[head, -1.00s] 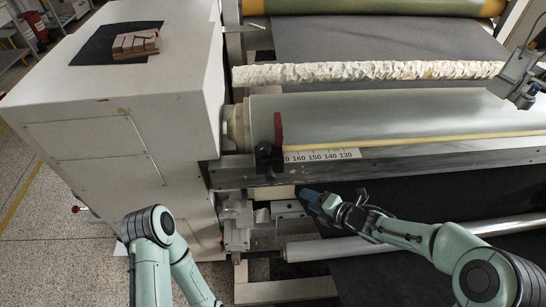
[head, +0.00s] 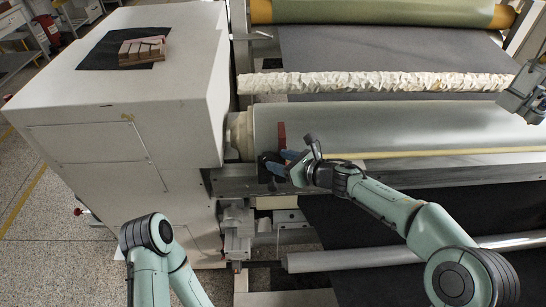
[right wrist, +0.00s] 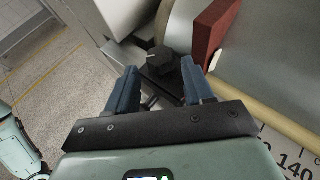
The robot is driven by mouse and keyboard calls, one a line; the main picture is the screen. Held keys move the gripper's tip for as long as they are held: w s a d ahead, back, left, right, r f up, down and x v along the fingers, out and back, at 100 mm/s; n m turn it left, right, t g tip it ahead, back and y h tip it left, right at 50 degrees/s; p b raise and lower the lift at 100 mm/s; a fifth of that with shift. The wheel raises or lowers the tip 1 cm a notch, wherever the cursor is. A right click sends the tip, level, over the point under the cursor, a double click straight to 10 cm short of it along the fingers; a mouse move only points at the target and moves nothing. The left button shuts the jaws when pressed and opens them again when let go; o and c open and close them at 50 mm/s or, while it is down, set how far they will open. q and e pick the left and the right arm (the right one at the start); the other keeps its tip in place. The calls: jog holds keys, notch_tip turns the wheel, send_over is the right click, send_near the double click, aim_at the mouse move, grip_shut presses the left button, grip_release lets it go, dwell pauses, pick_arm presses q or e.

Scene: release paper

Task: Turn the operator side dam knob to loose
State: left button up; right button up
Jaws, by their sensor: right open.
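The operator side dam knob (right wrist: 158,57) is black with a pale pointer line, seen in the right wrist view. It sits on a dark block beside the upright red side dam plate (right wrist: 215,32), which also shows in the head view (head: 281,134). My right gripper (head: 282,161) is at the dark block (head: 267,164) in the head view and partly covers it. In the right wrist view its two blue fingers (right wrist: 157,82) are spread and empty. The knob appears just ahead of the gap between the fingertips; no contact shows. My left gripper is out of view.
A large grey roller (head: 390,130) runs right from the white machine housing (head: 130,90). A yellow strip (head: 440,153) lies along its front. A numbered scale (right wrist: 290,158) is near my right gripper. A metal bracket (head: 237,225) stands below the block.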

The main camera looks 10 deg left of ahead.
aim_at(270, 158)
jog(key=shift+x, duration=1.75)
